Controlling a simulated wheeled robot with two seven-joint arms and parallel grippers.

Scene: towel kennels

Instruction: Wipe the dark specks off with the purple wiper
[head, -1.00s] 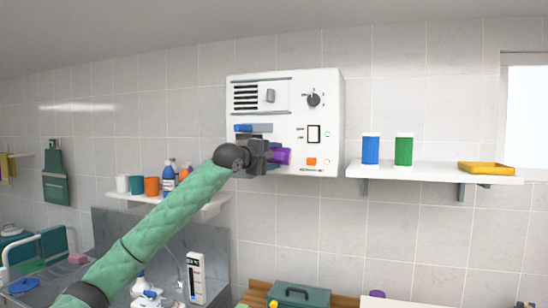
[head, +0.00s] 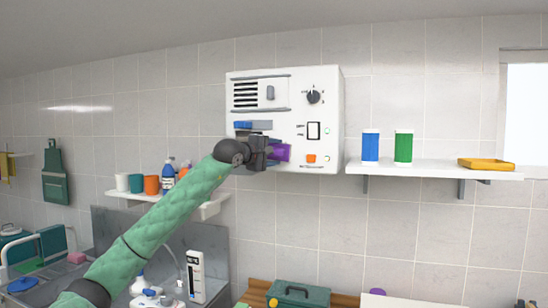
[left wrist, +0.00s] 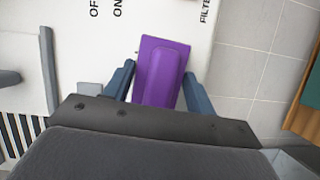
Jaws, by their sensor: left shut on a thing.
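The purple wiper (head: 283,153) is at the lower middle of the white wall unit's front (head: 295,82). It also shows in the left wrist view (left wrist: 163,60), lying flat-on over the white panel. My left gripper (head: 264,153) is shut on the wiper, with its blue-grey fingers (left wrist: 159,72) on either side. Whether the wiper touches the panel I cannot tell. I make out no clear dark specks; the wiper, gripper and forearm hide part of the lower panel. My right gripper is not in view.
The unit has a dial (head: 313,96), a rocker switch (head: 313,130), an orange button (head: 311,158) and a blue part (head: 243,125) near my gripper. A shelf (head: 420,170) at right holds blue and green canisters and a yellow tray (head: 486,164). A toolbox (head: 300,296) stands below.

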